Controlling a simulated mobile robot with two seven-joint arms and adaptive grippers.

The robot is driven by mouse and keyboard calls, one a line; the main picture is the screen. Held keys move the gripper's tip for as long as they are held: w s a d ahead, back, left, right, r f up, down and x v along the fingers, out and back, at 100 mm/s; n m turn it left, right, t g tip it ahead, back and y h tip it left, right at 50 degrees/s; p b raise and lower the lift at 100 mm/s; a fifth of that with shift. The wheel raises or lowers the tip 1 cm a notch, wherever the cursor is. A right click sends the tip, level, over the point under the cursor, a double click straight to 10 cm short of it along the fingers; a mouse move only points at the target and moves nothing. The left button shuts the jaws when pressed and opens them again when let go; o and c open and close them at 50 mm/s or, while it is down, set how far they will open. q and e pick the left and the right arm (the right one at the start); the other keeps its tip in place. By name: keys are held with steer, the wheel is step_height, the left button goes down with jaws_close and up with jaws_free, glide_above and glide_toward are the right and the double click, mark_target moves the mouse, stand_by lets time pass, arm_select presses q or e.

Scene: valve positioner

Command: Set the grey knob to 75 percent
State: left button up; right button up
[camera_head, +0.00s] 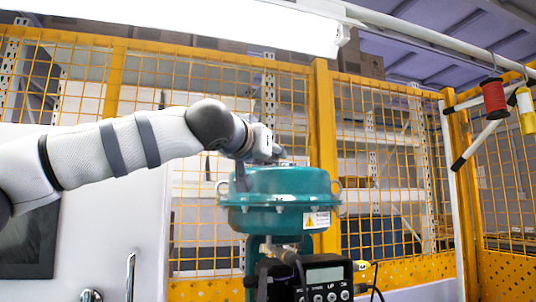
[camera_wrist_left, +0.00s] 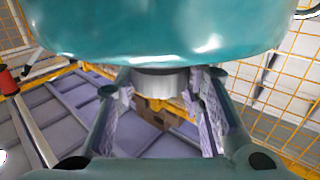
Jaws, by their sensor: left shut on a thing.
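The teal valve actuator (camera_head: 283,205) stands in the middle of the head view, with a yellow warning label on its side. My left arm reaches in from the left, and my left gripper (camera_head: 276,157) is at the top of the actuator. In the left wrist view the teal housing (camera_wrist_left: 160,25) fills the top. The grey knob (camera_wrist_left: 160,84) shows against it as a short round cylinder. The two fingers of my left gripper (camera_wrist_left: 163,79) are on either side of the knob, shut on it. No percent scale is readable. My right gripper is not in view.
A black positioner box (camera_head: 325,274) with a display and buttons sits below the actuator. A yellow mesh fence (camera_head: 322,120) stands behind. A red spool (camera_head: 494,98) and a yellow one (camera_head: 526,110) hang at the right. A white panel (camera_head: 130,215) stands at the left.

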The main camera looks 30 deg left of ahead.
arm_select(q)
steer(key=shift+m+h, duration=0.6)
steer(key=shift+h, duration=0.5)
steer(key=shift+r, duration=0.1)
steer(key=o, duration=1.2)
steer(key=shift+c, duration=0.2)
steer(key=s, duration=1.2)
steer(key=shift+d, duration=0.4)
